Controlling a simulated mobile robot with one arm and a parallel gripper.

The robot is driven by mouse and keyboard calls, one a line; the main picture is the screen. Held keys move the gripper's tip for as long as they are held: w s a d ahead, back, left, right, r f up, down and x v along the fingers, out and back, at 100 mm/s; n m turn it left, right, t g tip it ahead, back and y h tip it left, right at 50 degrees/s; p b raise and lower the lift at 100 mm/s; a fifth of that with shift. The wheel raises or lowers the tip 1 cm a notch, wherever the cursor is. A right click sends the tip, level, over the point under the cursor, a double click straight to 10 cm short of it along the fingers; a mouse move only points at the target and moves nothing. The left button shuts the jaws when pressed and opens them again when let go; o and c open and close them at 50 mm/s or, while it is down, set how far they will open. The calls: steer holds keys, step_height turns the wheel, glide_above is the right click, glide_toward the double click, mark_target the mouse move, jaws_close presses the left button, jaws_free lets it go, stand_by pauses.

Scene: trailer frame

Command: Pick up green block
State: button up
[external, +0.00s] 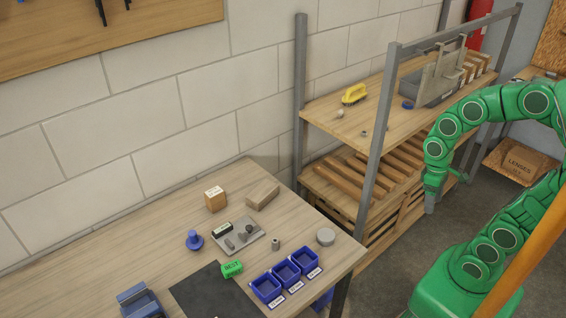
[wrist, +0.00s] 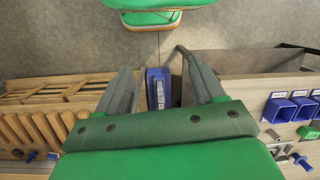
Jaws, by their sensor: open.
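The green block (external: 232,268), with dark lettering on it, lies on the wooden workbench (external: 120,250) between a dark mat and a row of blue bins. In the wrist view a green piece at the right edge (wrist: 308,132) looks like the same block, partly cut off. My gripper (external: 430,203) hangs low in front of the shelf, well to the right of the workbench and far from the block. Its jaws (wrist: 155,65) are apart in the wrist view, with nothing held. A blue container (wrist: 158,90) shows beyond and between them.
Blue bins (external: 267,288), a grey fixture plate (external: 238,237), a blue knob (external: 194,240), a wooden block (external: 262,195) and a small box (external: 215,199) surround the block. A metal shelf post (external: 382,140) stands between my arm and the bench.

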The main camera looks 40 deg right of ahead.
steer(key=w+d+r+n+t+h, duration=0.1)
steer(key=w+d+n+t+h, duration=0.25)
steer(key=w, duration=1.05)
steer(key=w+d+n+t+h, duration=0.15)
steer(key=w+n+t, duration=0.4)
steer(key=w, duration=0.75)
steer(key=w+a+r+n+t+y, duration=0.2)
steer(key=w+a+n+t, duration=0.1)
steer(key=w+a+n, duration=0.5)
steer(key=w+a+r+n+t+y, duration=0.25)
steer(key=w+n, duration=0.35)
steer(key=w, duration=0.3)
steer(key=w+a+f+n+t+y, duration=0.1)
steer(key=a+n+y, duration=0.1)
steer(key=a+n, duration=0.35)
steer(key=w+a+f+n+y, duration=0.1)
steer(key=w+a+n+y, duration=0.15)
steer(key=a, duration=0.55)
steer(key=n+g+y, duration=0.9)
steer(key=n+g, duration=0.2)
steer(key=n, duration=0.8)
glide_toward(232, 266)
steer(key=shift+t, duration=0.25)
steer(key=shift+x, duration=5.15)
steer(key=shift+s+f, duration=0.1)
steer(key=shift+s, duration=0.05)
steer(key=c, duration=1.1)
